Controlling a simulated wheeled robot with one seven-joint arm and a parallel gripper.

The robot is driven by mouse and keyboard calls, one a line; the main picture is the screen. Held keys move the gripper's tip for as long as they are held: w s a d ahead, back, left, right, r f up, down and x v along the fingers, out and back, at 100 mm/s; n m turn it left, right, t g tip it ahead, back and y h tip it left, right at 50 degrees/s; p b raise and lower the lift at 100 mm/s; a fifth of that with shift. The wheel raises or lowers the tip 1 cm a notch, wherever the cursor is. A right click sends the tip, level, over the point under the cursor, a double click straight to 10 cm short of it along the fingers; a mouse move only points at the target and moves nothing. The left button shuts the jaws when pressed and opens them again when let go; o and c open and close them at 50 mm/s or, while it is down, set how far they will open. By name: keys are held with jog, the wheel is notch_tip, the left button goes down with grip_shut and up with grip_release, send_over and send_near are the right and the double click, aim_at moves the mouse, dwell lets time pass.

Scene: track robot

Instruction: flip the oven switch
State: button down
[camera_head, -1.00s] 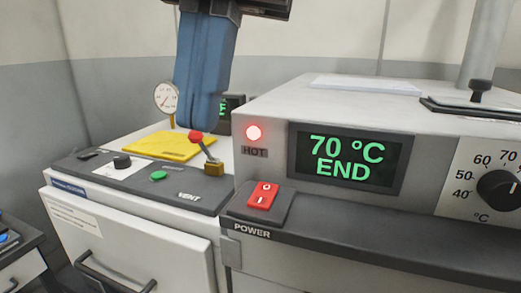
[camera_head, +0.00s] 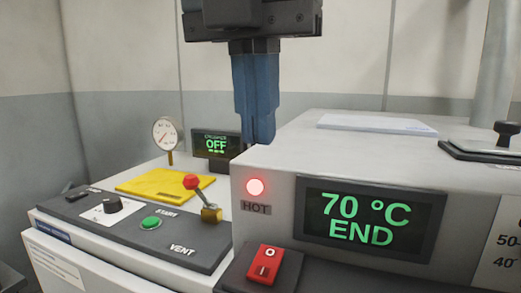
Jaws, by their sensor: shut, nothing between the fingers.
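The red rocker switch (camera_head: 264,265) marked O and I sits on a dark mount at the oven's front left, low in the view. Its upper half looks brighter than its lower half; I cannot tell for sure which side is pressed. The oven (camera_head: 310,150) has a green display (camera_head: 368,218) reading 70 °C END and a lit red HOT lamp (camera_head: 256,187). My gripper (camera_head: 258,141) points down with its blue fingers together and empty. In the picture it is above the oven's left edge, above and apart from the switch.
Left of the oven stands a unit with a red-knobbed lever (camera_head: 190,182), green START button (camera_head: 151,223), yellow pad (camera_head: 165,186), gauge (camera_head: 165,134) and small display (camera_head: 216,145) reading OFF. A white sheet (camera_head: 375,124) lies on the oven top.

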aim_at(265, 251)
jog(key=f+p, duration=0.1)
jog(key=f, duration=0.3)
jog(key=w+f, duration=0.1)
jog(key=f, duration=0.3)
jog(key=f+p, duration=0.1)
jog(key=f, duration=0.3)
jog(key=shift+w+d+f+p, duration=0.2)
jog(key=shift+d+f+p, duration=0.05)
jog(key=shift+f+p, duration=0.1)
